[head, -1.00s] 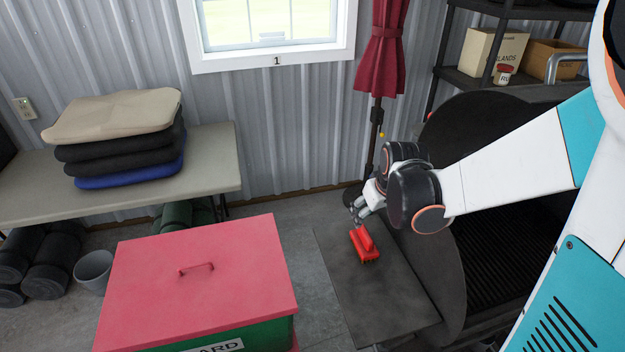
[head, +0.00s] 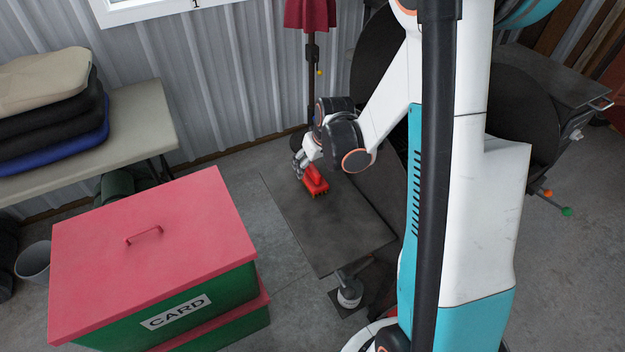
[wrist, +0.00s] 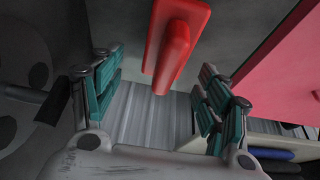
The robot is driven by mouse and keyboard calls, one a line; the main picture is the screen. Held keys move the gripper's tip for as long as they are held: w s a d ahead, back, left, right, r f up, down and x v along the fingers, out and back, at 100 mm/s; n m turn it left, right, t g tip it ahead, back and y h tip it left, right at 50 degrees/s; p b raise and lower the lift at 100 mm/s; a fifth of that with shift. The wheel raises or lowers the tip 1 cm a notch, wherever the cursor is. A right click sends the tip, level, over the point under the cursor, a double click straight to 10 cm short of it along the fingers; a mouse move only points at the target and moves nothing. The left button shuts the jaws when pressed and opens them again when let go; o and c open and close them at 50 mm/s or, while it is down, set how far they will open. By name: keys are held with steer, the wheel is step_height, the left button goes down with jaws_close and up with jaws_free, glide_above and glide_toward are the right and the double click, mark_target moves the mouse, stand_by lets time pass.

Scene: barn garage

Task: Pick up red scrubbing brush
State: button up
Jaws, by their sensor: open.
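The red scrubbing brush (head: 315,181) lies on a dark flat side shelf (head: 340,235) in the head view, bristles down. In the wrist view the brush (wrist: 174,42) shows its red handle and body at the top, ahead of the fingers and roughly between their lines. My gripper (head: 302,162) is at the far end of the brush in the head view, very close to it. In the wrist view my gripper (wrist: 158,92) is open, its teal-padded fingers wide apart. Whether a finger touches the brush I cannot tell.
A red-lidded green box (head: 150,235) marked CARD stands left of the shelf, with a floor gap between. A bench (head: 140,115) with folded fabric is at the left. A maroon closed umbrella (head: 310,15) stands behind. A black barrel-shaped grill (head: 375,50) is partly hidden by my arm.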

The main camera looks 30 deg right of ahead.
mark_target(310, 172)
steer(key=x, duration=0.1)
steer(key=b+x, duration=0.1)
steer(key=x, duration=0.1)
steer(key=b+x, duration=0.1)
steer(key=shift+s+a+f, duration=0.25)
steer(key=shift+f, duration=0.05)
steer(key=shift+w+f+b, duration=0.25)
steer(key=shift+f+b, duration=0.1)
steer(key=shift+s+r, duration=0.1)
steer(key=shift+c, duration=0.3)
steer(key=c, duration=1.3)
steer(key=shift+r, duration=0.1)
step_height(310, 172, up, 20)
steer(key=p, duration=0.7)
